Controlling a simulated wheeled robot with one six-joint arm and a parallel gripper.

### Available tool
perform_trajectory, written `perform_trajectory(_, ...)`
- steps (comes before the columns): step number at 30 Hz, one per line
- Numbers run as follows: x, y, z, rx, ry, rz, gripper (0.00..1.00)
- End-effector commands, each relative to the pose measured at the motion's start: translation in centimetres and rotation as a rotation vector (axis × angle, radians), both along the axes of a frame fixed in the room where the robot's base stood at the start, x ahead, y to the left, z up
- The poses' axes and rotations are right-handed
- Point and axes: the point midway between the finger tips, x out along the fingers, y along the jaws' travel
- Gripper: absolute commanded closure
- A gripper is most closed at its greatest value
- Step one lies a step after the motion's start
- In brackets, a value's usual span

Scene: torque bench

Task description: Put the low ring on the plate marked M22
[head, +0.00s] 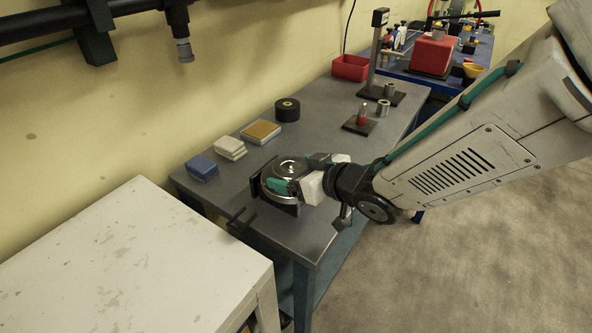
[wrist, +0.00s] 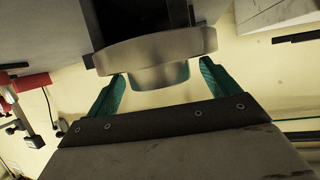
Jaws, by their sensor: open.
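Two small grey metal rings stand at the back of the bench in the head view. One ring (head: 390,89) is by the tall stand's base, and the other ring (head: 383,107) is nearer. I cannot tell which is lower. I cannot read any M22 mark. My gripper (head: 278,185) is at the bench's near end, beside a round silver part (head: 286,167) with dark panels. In the wrist view, my open gripper (wrist: 162,72) has teal fingers either side of the silver part's narrower boss (wrist: 160,77); contact is unclear.
Along the wall side lie a blue block (head: 201,167), pale blocks (head: 230,148), a tan-topped box (head: 261,132) and a black roll (head: 287,110). A red bin (head: 351,67) and tall stand (head: 376,50) are farther back. A white cabinet (head: 130,260) stands near left.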

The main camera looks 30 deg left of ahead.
Motion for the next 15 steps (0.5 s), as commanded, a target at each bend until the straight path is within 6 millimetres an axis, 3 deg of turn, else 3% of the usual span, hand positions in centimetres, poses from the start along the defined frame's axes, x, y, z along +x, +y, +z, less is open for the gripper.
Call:
perform_trajectory(5, -0.1, -0.3, 0.5, 0.000, -0.001, 0.000, 0.13)
perform_trajectory(15, -1.8, -6.3, 3.2, 0.002, -0.003, -0.002, 0.13)
